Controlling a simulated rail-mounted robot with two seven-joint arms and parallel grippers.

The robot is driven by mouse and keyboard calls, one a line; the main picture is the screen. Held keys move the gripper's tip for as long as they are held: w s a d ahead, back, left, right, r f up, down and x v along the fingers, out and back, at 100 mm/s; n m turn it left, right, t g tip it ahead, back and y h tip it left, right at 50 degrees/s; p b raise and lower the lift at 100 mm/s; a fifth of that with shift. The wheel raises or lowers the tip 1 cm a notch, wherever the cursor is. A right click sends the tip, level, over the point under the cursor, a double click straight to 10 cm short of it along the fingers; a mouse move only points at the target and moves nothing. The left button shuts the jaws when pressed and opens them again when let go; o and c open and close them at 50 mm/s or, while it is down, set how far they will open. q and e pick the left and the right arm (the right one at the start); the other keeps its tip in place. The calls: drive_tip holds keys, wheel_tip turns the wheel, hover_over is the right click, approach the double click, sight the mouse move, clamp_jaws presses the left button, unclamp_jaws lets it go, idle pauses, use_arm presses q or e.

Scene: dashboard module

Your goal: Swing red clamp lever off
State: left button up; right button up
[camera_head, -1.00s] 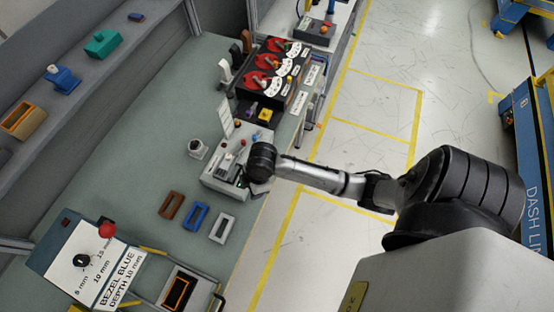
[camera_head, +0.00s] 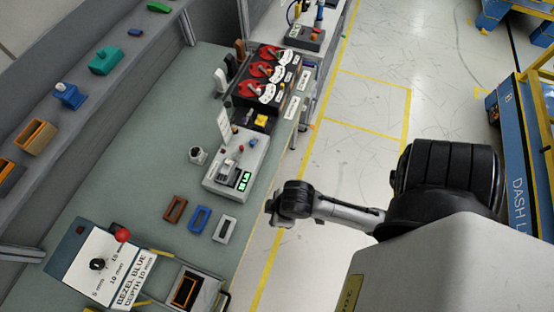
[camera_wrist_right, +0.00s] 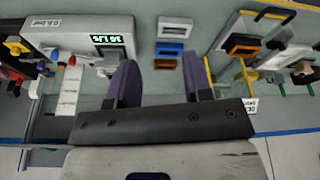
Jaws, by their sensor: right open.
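A red ball knob (camera_head: 122,235) stands on the bezel-depth station (camera_head: 78,264) at the lower left of the head view. I cannot tell whether it belongs to the clamp lever. Beside it is a grey fixture (camera_head: 207,293) with an orange-edged dark frame (camera_head: 185,291) in it; this frame also shows in the right wrist view (camera_wrist_right: 240,70). My right gripper (camera_head: 271,206) is outside the bench's front edge, apart from these things. In the right wrist view its two purple fingers (camera_wrist_right: 159,82) are spread with nothing between them. My left gripper is out of view.
Brown (camera_head: 174,208), blue (camera_head: 199,218) and white (camera_head: 224,229) bezels lie on the bench. A grey tester (camera_head: 222,183) with a green display and a black box with several red dials (camera_head: 265,72) stand farther back. The aisle floor (camera_head: 330,170) is clear.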

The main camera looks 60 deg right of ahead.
drive_tip(key=shift+s+r, duration=0.2)
